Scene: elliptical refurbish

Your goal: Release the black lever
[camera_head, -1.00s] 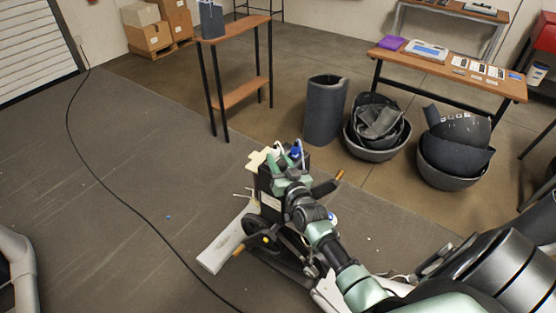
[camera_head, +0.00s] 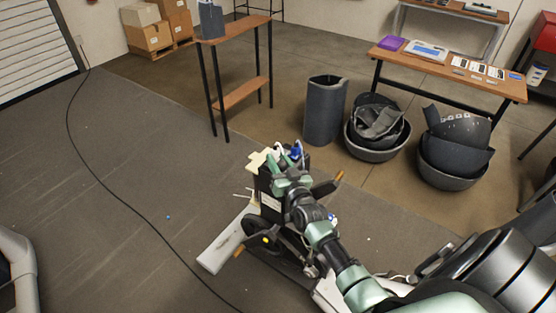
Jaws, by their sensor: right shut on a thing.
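The elliptical machine's black body (camera_head: 266,182) stands on the floor at the centre, with a black wheel (camera_head: 257,232) low on its near side. My right gripper (camera_head: 288,158) is at the top of this body, its green fingers shut on the black lever. The lever itself is mostly hidden by the fingers and too small to make out clearly. A black crank arm with an orange end (camera_head: 327,187) sticks out to the right of the gripper. My left gripper is not in view.
A long white foot bar (camera_head: 222,246) lies beside the machine. A black cable (camera_head: 125,203) crosses the floor at left. A dark cylinder (camera_head: 324,110) and bins (camera_head: 372,151) stand behind. A narrow wooden table (camera_head: 235,30) is at the back. The left floor is mostly clear.

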